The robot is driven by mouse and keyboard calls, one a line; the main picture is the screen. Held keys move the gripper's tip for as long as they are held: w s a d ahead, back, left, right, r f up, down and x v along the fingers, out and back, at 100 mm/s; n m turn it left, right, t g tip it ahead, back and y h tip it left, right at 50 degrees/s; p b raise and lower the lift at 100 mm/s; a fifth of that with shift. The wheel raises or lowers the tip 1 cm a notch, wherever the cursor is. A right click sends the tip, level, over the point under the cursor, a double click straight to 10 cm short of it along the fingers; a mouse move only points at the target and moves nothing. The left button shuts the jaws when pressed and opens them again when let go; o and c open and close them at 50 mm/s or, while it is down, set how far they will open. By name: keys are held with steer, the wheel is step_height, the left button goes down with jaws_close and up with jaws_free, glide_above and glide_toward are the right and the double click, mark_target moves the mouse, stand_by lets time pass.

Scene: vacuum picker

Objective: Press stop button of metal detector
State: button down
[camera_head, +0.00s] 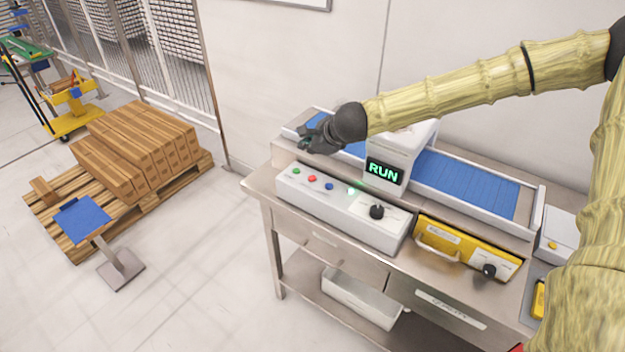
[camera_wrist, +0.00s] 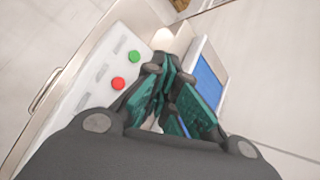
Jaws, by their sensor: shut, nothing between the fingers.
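The metal detector (camera_head: 406,141) stands over a blue conveyor belt, and its display (camera_head: 383,172) reads RUN in green. In front is a white control box (camera_head: 340,212) with a green button (camera_head: 296,171), a red button (camera_head: 312,179) and a blue button (camera_head: 329,186) in a row. My gripper (camera_head: 306,143) is shut and empty, above and behind the green and red buttons, apart from them. In the wrist view, the green button (camera_wrist: 134,57) and red button (camera_wrist: 118,84) lie left of my gripper (camera_wrist: 175,90). The blue button is hidden there.
The control box also carries a black knob (camera_head: 376,211) and a lit green spot. A yellow device (camera_head: 462,250) sits to its right on the steel table (camera_head: 262,192). The conveyor (camera_head: 470,186) runs behind. A pallet of cartons (camera_head: 140,150) stands on the floor at left.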

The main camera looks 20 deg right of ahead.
mark_target(310, 178)
steer(key=shift+f+b, duration=2.75)
steer(key=shift+f, duration=1)
steer(key=shift+f, duration=0.15)
steer(key=shift+f+b, duration=0.3)
steer(key=shift+f+b, duration=0.3)
steer(key=shift+f, duration=0.1)
steer(key=shift+r, duration=0.1)
steer(key=shift+r+p, duration=0.7)
steer(key=shift+r, duration=0.05)
steer(key=shift+r+p, duration=2.1)
steer(key=shift+r, duration=0.4)
